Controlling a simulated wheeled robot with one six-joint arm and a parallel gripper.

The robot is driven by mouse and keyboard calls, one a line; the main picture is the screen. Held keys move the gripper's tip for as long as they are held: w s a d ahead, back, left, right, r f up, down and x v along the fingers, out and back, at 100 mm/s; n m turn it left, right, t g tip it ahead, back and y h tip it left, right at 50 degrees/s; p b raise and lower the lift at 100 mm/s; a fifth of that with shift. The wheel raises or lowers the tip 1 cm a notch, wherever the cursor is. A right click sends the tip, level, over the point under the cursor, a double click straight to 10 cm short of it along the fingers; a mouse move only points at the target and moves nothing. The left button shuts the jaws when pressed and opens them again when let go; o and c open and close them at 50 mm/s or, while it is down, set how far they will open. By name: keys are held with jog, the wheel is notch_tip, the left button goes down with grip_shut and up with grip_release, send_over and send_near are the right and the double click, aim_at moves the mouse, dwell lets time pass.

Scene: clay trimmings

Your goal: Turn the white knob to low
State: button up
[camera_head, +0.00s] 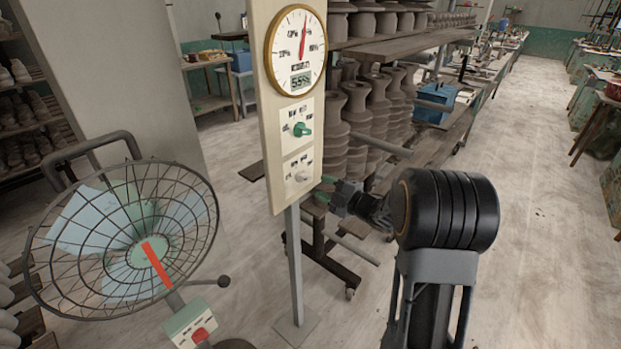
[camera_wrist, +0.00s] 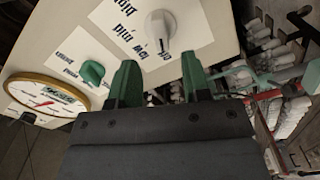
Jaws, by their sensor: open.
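The white knob (camera_head: 302,175) is on the lower white plate of an upright panel (camera_head: 262,110). In the wrist view the knob (camera_wrist: 160,29) stands out from its plate, with a pointer mark that seems to face down toward my fingers. Printed words surround it, slanted and hard to read for certain. My gripper (camera_head: 325,192) is at the panel's lower right edge. In the wrist view its two green fingers (camera_wrist: 160,82) are apart with nothing between them. The knob lies just beyond the fingertips, and the fingers do not appear to touch it.
A green knob (camera_head: 301,129) sits on the plate above, under a round gauge (camera_head: 297,50) with a red needle and a small display. A caged fan (camera_head: 120,240) stands left. Shelves of clay pots (camera_head: 360,110) are behind the panel.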

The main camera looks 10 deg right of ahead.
aim_at(308, 179)
jog(key=shift+p+x, duration=0.5)
jog(key=shift+x, duration=2.55)
jog(key=shift+d, duration=0.1)
grip_shut()
